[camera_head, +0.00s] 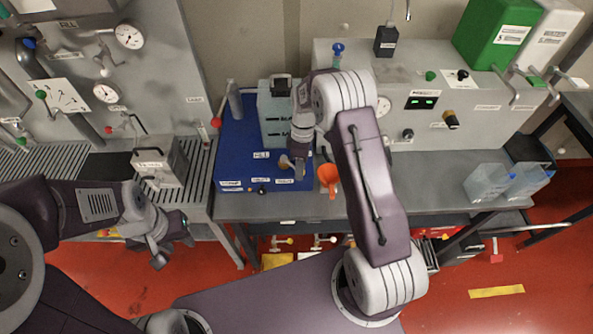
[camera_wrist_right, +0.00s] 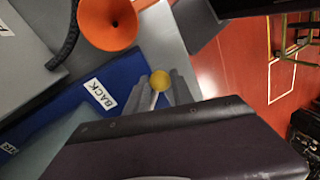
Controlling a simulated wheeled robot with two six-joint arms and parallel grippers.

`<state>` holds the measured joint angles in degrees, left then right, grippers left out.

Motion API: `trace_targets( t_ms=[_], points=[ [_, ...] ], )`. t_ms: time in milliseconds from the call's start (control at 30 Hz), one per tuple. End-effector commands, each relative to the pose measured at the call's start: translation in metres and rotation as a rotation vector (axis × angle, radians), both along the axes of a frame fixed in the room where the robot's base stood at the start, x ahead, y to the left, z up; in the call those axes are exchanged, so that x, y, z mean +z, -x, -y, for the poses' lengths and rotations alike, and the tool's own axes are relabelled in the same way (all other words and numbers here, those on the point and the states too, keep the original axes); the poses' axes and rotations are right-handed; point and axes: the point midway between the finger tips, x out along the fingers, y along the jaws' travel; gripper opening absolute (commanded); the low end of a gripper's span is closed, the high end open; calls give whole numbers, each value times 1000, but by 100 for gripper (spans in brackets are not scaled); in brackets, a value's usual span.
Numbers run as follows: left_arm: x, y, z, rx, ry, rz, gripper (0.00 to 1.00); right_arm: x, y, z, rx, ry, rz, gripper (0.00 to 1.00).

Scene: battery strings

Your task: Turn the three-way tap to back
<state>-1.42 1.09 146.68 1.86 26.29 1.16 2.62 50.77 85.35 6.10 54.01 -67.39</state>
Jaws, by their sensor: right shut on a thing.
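The three-way tap's lever ends in a yellow knob (camera_wrist_right: 160,80), seen in the right wrist view between the fingers of my right gripper (camera_wrist_right: 162,92). The gripper is shut on the lever. A white BACK label (camera_wrist_right: 100,94) lies left of the fingers on the blue surface. In the head view my right gripper (camera_head: 293,163) reaches down to the front right of the blue unit (camera_head: 235,150); my arm and hand hide most of the tap there. My left gripper (camera_head: 174,246) is open and empty, in front of the left bench.
An orange funnel (camera_head: 328,177) stands close to the right of my right gripper. A grey canister (camera_head: 275,110) stands on the blue unit. A grey metal box (camera_head: 160,163) is on the left bench. Clear containers (camera_head: 488,181) stand at the right bench's end.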

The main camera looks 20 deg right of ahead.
Motion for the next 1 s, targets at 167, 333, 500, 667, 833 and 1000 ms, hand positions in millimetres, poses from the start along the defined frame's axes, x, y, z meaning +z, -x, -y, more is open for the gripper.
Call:
trace_targets(
  t_ms=[167, 333, 500, 667, 833, 1000],
  points=[
    [0, 0, 0, 0, 0, 0, 36, 2, -5, 6, 76, 1, 5, 0],
    [0, 0, 0, 0, 0, 0, 36, 2, -6, 8, 118, 0, 4, 0],
    [0, 0, 0, 0, 0, 0, 36, 2, -7, 9, 136, 1, 5, 0],
    [0, 0, 0, 0, 0, 0, 36, 2, -8, 10, 139, 2, 6, 0],
    [0, 0, 0, 0, 0, 0, 36, 2, -8, 10, 139, 3, 7, 0],
    [0, 0, 0, 0, 0, 0, 36, 2, -8, 10, 138, 3, 6, 50]
  ],
)
